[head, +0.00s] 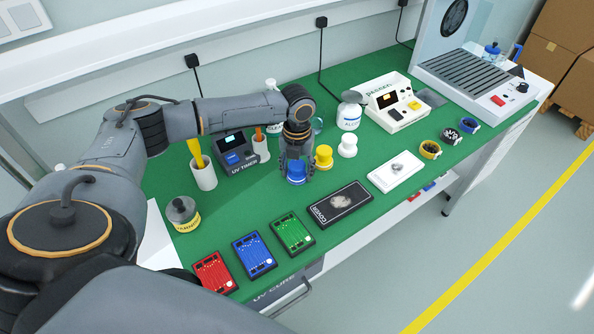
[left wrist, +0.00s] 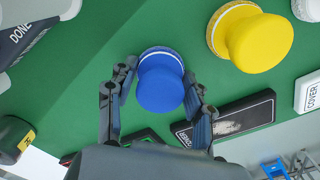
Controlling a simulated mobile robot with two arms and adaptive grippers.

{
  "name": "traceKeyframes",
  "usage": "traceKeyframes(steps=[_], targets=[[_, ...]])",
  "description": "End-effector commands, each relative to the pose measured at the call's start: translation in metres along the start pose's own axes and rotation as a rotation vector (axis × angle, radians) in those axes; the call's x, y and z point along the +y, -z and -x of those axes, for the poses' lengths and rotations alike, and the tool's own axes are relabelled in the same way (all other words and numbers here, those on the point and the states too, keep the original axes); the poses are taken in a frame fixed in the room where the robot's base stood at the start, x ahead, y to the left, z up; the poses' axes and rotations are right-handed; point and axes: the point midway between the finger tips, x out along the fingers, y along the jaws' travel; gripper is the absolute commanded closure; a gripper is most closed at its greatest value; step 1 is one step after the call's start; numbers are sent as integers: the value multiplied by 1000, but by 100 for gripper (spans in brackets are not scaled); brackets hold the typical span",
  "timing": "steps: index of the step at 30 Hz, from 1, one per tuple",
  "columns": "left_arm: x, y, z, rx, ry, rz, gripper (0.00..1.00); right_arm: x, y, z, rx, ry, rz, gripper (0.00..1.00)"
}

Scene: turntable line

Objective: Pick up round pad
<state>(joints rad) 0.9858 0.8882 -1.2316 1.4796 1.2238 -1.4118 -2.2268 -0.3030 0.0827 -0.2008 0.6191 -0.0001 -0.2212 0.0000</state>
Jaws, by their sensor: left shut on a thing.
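A blue round pad (head: 296,173) with a knob-like top and pale rim is on the green bench, under my left gripper (head: 296,160). In the left wrist view, the blue round pad (left wrist: 160,85) sits between the two fingers of my left gripper (left wrist: 160,92), which is shut on it. I cannot tell whether its base touches the bench. A yellow round pad (head: 323,157) and a white round pad (head: 347,146) of similar shape stand just to the right. The yellow pad (left wrist: 255,38) is close by in the wrist view. My right gripper is not in view.
A black COVER box (head: 340,205) and a white box (head: 396,172) lie in front. Red, blue and green boards (head: 292,233) line the front edge. A UV timer (head: 236,152), white cup (head: 203,174) and alcohol bottle (head: 349,112) stand behind.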

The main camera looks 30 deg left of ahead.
Motion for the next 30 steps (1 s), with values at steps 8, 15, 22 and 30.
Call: traceKeyframes(steps=[8, 15, 22, 30], targets=[[0, 0, 7, -1, 1, 0, 77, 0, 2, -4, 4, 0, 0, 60], [2, 9, 42, -2, 2, -2, 77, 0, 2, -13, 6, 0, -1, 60], [12, 55, 93, -4, -1, -3, 77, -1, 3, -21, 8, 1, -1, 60], [22, 110, 116, -1, -1, -2, 77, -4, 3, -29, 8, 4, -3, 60]])
